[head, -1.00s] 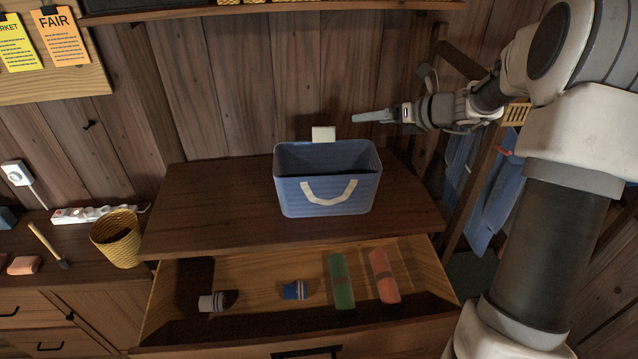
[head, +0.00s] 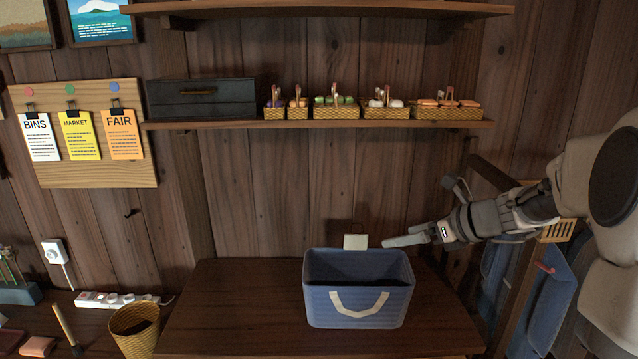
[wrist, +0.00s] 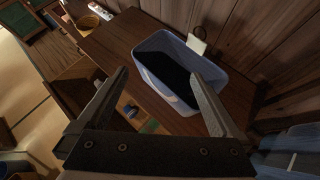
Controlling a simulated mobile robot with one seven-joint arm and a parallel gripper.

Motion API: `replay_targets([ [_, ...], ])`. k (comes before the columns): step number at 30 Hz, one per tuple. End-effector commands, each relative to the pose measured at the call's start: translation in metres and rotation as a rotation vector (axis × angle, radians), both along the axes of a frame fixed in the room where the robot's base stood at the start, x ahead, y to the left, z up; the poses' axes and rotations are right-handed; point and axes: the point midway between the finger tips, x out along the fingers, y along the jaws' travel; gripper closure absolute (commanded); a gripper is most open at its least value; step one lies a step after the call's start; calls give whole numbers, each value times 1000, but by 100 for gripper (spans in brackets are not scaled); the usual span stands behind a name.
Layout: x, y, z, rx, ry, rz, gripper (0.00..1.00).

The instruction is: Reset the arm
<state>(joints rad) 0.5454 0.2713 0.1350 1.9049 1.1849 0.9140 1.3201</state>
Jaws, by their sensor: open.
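My gripper (head: 388,243) is at the right of the head view, just above and behind the right rear of a blue bin (head: 357,306). In the wrist view my gripper (wrist: 165,82) shows its two fingers spread apart with nothing held between them. The blue bin (wrist: 157,73) appears beyond the fingers, standing upright on a dark wooden cabinet top (head: 235,310). The bin has a pale handle on its front, and its inside is dark, so I cannot tell what it holds.
A shelf (head: 230,125) above carries several small baskets and a dark drawer box (head: 205,97). A yellow woven basket (head: 135,328) stands at lower left. A small pale card (head: 355,242) is behind the bin. Blue cloth (head: 545,300) hangs at right. The cabinet top left of the bin is clear.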

Motion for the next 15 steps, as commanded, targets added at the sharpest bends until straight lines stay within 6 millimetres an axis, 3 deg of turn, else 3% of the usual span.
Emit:
replay_targets([
  [1,-16,23,6,-104,-38,105,0],
  [6,-78,77,11,-470,-174,489,0],
  [10,-126,101,12,-735,-292,785,0],
  [15,-186,114,11,-1065,-451,1171,0],
])
